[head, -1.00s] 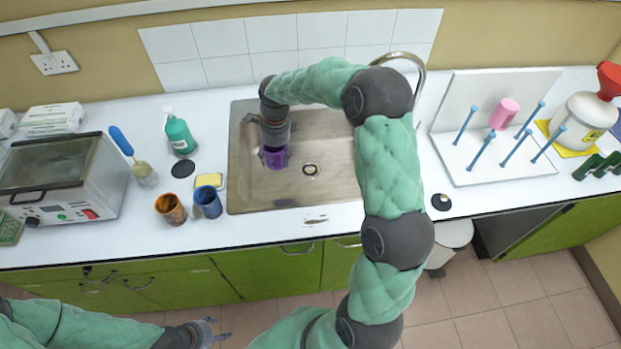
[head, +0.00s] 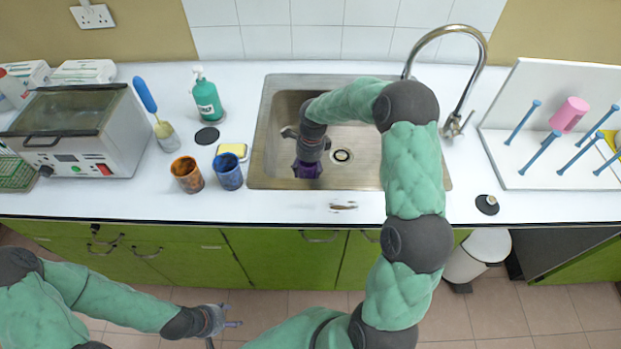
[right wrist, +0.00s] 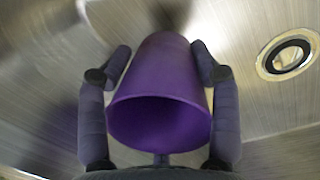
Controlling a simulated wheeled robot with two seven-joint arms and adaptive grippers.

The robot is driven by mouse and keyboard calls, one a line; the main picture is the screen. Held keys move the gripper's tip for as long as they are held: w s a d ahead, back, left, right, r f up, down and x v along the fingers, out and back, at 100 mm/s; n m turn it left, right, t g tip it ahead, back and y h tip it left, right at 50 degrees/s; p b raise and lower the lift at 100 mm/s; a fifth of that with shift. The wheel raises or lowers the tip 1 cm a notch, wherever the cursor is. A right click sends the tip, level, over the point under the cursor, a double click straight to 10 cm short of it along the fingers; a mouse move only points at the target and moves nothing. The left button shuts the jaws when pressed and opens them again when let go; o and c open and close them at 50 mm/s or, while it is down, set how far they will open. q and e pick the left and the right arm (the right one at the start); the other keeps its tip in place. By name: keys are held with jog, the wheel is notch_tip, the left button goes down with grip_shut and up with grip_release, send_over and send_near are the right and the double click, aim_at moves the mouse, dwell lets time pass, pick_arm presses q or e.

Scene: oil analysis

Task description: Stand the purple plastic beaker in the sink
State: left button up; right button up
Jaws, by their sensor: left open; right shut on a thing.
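The purple plastic beaker (right wrist: 165,85) is between the two fingers of my right gripper (right wrist: 160,65), which is shut on it. In the right wrist view its open mouth faces the camera. In the head view the beaker (head: 307,170) shows below my right gripper (head: 310,150), inside the left part of the steel sink (head: 350,180). Whether its base touches the sink floor I cannot tell. My left gripper (head: 222,320) is open and empty, low in front of the green cabinets.
An orange-stained beaker (head: 187,175), a blue beaker (head: 228,171) and a yellow sponge (head: 232,151) stand left of the sink. A green soap bottle (head: 207,97) is behind them. The tap (head: 468,80) rises behind the sink; a drying rack (head: 530,90) stands right.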

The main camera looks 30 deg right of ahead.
jog(key=shift+f+b, duration=0.85)
jog(key=shift+f, duration=1.6)
jog(key=shift+f, duration=0.1)
jog(key=o, duration=1.1)
jog(key=shift+c, duration=0.2)
notch_tip(320, 180, up, 12)
jog(key=d+p, duration=0.1)
jog(key=p, duration=0.3)
jog(key=shift+d, duration=0.15)
jog(key=shift+s+p, duration=0.1)
jog(key=shift+p, duration=0.25)
